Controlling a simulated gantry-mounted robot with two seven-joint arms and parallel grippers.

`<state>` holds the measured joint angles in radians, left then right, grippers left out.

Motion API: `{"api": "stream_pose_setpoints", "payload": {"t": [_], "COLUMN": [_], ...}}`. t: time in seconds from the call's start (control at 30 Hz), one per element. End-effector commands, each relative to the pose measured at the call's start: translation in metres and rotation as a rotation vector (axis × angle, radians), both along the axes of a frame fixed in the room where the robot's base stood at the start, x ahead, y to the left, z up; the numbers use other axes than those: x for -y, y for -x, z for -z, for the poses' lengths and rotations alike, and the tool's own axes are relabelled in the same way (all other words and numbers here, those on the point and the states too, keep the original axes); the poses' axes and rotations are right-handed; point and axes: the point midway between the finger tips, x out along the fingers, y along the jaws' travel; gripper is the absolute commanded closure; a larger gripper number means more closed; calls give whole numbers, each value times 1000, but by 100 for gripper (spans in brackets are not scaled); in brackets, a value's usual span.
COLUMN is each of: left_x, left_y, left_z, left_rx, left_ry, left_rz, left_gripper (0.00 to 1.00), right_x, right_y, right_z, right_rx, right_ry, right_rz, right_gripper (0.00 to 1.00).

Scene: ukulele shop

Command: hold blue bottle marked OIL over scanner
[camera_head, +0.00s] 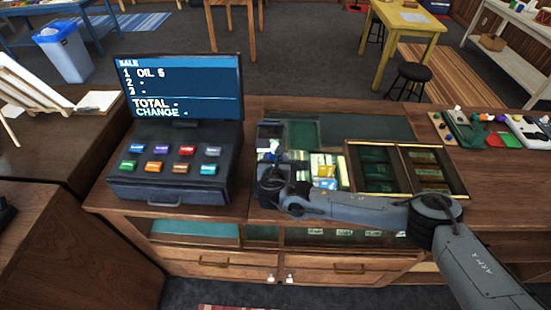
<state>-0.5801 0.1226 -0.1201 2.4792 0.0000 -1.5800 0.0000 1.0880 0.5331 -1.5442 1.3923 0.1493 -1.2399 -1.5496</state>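My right arm reaches in from the right across the counter. Its gripper (271,172) is over the counter just right of the register, with its fingers too small and dark to read. No bottle marked OIL can be made out, and I cannot tell whether the gripper holds one. No scanner can be clearly made out; dark shapes lie around the gripper. My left gripper is not in view.
The register (172,160) with several coloured keys stands left of my gripper. Small yellow, white and blue packages (325,170) lie beside my wrist. An open dark case (405,168) is behind my forearm. Pedals and small items (490,128) stand at the right.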

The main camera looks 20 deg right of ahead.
Motion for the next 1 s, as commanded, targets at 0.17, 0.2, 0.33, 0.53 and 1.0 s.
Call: {"api": "stream_pose_setpoints", "payload": {"t": [0.17,0.2,0.33,0.53,1.0], "left_x": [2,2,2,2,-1], "left_y": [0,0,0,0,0], "left_z": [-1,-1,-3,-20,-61], "left_rx": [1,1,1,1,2], "left_ry": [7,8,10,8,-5], "left_rz": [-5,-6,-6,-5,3], "left_gripper": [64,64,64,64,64], "right_x": [0,0,0,0,0], "right_y": [0,0,0,-1,0], "right_z": [-1,-1,-4,-25,-79], "right_rx": [1,0,1,2,2], "right_ry": [0,-1,-1,-2,-2], "right_rz": [0,0,-1,0,0], "right_gripper": [83,83,83,83,83]}}
